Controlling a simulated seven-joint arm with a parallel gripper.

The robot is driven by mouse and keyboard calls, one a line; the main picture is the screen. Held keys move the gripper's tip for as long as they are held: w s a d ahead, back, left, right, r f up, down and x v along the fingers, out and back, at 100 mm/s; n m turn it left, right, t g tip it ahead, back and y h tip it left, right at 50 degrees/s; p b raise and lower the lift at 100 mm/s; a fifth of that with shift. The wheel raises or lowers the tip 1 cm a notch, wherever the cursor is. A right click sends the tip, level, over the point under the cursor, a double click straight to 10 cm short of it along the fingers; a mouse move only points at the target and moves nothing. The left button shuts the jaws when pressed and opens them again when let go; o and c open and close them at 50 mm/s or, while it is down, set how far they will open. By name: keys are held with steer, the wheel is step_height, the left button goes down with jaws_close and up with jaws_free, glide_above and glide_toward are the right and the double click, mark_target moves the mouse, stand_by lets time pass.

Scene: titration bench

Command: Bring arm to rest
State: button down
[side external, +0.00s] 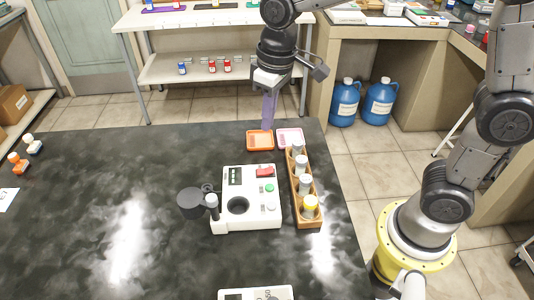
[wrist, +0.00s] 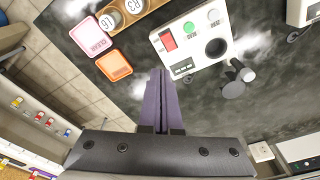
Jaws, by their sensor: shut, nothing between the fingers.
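My gripper (side external: 268,112) is above the far edge of the dark bench, near the orange tray. Its purple fingers are together with nothing between them. In the wrist view my gripper (wrist: 160,80) points down at the bench, its fingertips beside the white instrument. No object is held.
A white instrument (side external: 232,222) with a round well stands mid-bench. To its right is a wooden rack (side external: 289,182) of vials, one yellow-capped. An orange tray (side external: 260,148) and a pink tray (side external: 303,144) lie at the far edge. The bench's left part (side external: 90,200) is largely clear.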

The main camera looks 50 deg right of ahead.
steer(key=s+d+r+t, duration=0.2)
steer(key=s+d+r, duration=0.2)
steer(key=s+r, duration=0.1)
steer(key=s+d+f+m+t, duration=0.1)
steer(key=s+d, duration=0.1)
steer(key=s, duration=0.5)
steer(key=s+d+f+m+t, duration=0.1)
steer(key=s+d, duration=0.2)
steer(key=s, duration=0.3)
steer(key=shift+s, duration=0.35)
